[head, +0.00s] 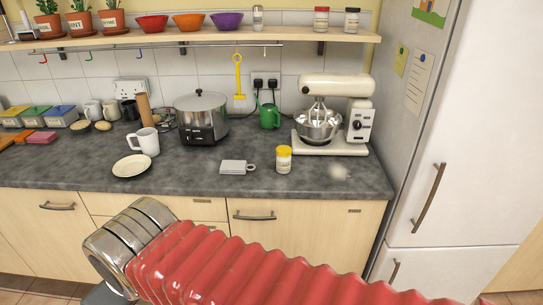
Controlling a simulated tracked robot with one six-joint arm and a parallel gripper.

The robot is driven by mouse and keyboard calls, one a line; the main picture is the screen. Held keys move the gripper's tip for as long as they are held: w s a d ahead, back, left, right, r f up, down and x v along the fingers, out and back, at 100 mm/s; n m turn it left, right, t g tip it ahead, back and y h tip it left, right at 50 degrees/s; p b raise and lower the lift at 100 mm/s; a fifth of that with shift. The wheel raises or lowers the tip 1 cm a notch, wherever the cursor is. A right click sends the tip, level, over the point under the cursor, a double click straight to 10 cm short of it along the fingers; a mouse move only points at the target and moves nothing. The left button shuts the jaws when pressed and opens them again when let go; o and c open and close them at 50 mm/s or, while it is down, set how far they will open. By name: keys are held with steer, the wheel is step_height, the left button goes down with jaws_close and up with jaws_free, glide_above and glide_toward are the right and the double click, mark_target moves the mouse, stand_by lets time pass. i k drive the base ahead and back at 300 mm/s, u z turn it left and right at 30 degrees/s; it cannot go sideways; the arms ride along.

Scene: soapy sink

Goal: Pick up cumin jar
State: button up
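A small jar with a yellow lid and a pale label (284,159) stands upright on the grey counter (215,178), near its front edge. Two more jars stand on the wall shelf: one with a red lid (321,20) and one with a dark lid (352,20). The labels are too small to read, so I cannot tell which jar is cumin. My red ribbed arm with metal rings crosses the foreground, below and in front of the counter. My gripper's fingers do not show.
A cream stand mixer (335,115) stands behind and right of the yellow-lidded jar. A small grey dish-like item (236,167) lies left of it, and a green mug (269,116) stands behind. A pale smudge (338,172) marks the counter to its right. A fridge (460,130) borders the right.

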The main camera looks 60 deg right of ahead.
mark_target(283, 153)
steer(key=z, duration=0.3)
steer(key=i, duration=0.6)
steer(key=z, duration=0.85)
steer(key=i, duration=0.5)
steer(key=z, duration=0.35)
